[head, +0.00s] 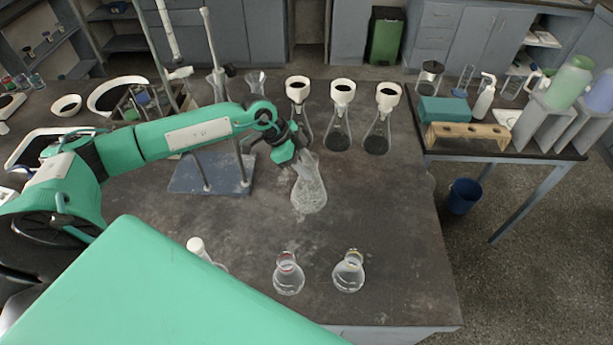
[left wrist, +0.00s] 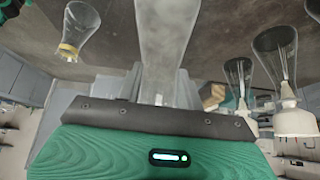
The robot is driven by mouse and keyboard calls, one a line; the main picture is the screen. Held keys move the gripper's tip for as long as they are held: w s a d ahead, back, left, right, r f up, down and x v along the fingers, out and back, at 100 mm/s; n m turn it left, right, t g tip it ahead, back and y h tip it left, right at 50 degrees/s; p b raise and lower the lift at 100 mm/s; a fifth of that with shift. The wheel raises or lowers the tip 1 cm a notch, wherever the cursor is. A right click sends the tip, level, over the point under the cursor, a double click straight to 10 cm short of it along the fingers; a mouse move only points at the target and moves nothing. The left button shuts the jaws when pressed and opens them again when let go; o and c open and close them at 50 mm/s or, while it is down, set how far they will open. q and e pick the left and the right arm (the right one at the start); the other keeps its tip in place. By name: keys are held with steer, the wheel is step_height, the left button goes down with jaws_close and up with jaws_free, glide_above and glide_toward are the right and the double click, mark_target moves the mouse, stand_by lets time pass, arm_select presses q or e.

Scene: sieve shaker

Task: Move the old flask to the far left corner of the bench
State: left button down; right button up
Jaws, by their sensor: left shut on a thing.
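The old flask (head: 309,192) is a cloudy, worn-looking conical glass flask near the middle of the bench (head: 400,235). My left gripper (head: 300,157) is shut on its neck from the left and above. The flask stands roughly upright, leaning slightly; I cannot tell whether its base touches the bench. In the left wrist view, the flask's frosted glass (left wrist: 168,45) rises from between the jaws, and its neck is partly hidden there. My right gripper is not in view.
Three flasks with white funnels (head: 341,125) stand behind the held flask. A blue-grey stand base (head: 210,180) with rods lies to its left, a wooden rack behind that. Two clear flasks (head: 289,275) (head: 348,272) and a white-topped vessel (head: 196,246) stand at the front. The bench's right side is clear.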

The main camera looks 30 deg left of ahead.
mark_target(304, 179)
arm_select(q)
step_height(304, 179, down, 7)
steer(key=shift+r+p, duration=0.1)
steer(key=shift+p, duration=0.6)
steer(key=c, duration=0.9)
jaws_free()
steer(key=shift+o, duration=0.2)
steer(key=b+v, duration=0.4)
steer(key=v, duration=0.8)
steer(key=shift+s+d, duration=0.1)
